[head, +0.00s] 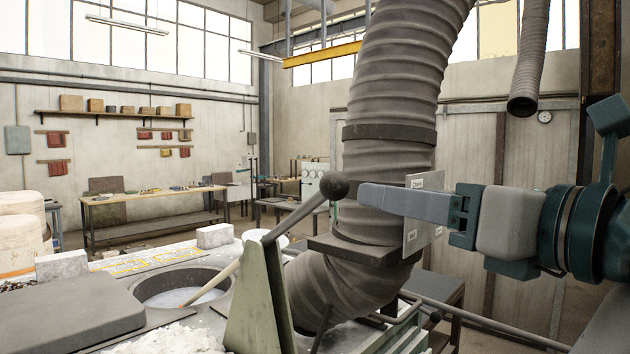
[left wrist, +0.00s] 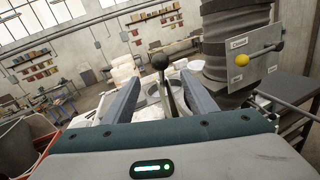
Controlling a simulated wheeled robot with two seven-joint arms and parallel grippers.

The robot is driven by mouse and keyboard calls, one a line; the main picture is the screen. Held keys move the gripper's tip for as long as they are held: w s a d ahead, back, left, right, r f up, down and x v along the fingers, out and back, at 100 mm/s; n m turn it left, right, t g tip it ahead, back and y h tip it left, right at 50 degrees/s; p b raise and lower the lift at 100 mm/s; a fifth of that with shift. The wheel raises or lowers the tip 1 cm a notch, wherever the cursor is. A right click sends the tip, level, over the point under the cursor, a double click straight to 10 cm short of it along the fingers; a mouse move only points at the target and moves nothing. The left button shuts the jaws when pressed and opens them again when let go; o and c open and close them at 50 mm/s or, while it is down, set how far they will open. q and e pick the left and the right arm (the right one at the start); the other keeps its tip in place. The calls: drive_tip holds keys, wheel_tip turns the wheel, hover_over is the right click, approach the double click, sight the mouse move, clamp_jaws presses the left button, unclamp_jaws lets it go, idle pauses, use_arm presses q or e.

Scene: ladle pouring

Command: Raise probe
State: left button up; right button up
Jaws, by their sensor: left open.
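A lever with a dark ball knob (head: 335,185) is mounted on a green stand (head: 256,300). Its far side continues as a pale rod (head: 212,284), apparently the probe, which slants down into the round furnace opening (head: 180,287). The rod's lower end meets the grey surface inside. My left gripper (head: 364,196) is open and level, just right of the knob and apart from it in the head view. In the left wrist view the knob (left wrist: 160,62) shows beyond the gap between the two fingers. My right gripper is not in view.
A large ribbed duct (head: 395,90) stands behind my gripper. A small labelled panel (head: 424,212) is on it; the left wrist view shows its yellow knob (left wrist: 242,60). A grey slab (head: 65,312) and pale blocks (head: 214,236) lie around the opening. A workbench (head: 150,198) stands farther back.

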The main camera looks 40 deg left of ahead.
sight(324, 183)
use_arm(q)
drive_tip(key=shift+d, duration=0.1)
idle(0.3)
drive_tip(key=p+x, duration=0.6)
drive_tip(key=x, duration=1)
drive_tip(key=shift+p, duration=0.35)
drive_tip(key=shift+w+a, duration=0.25)
drive_tip(key=shift+a, duration=0.45)
drive_tip(key=c, duration=1.3)
drive_tip(key=shift+f, duration=0.1)
clamp_jaws()
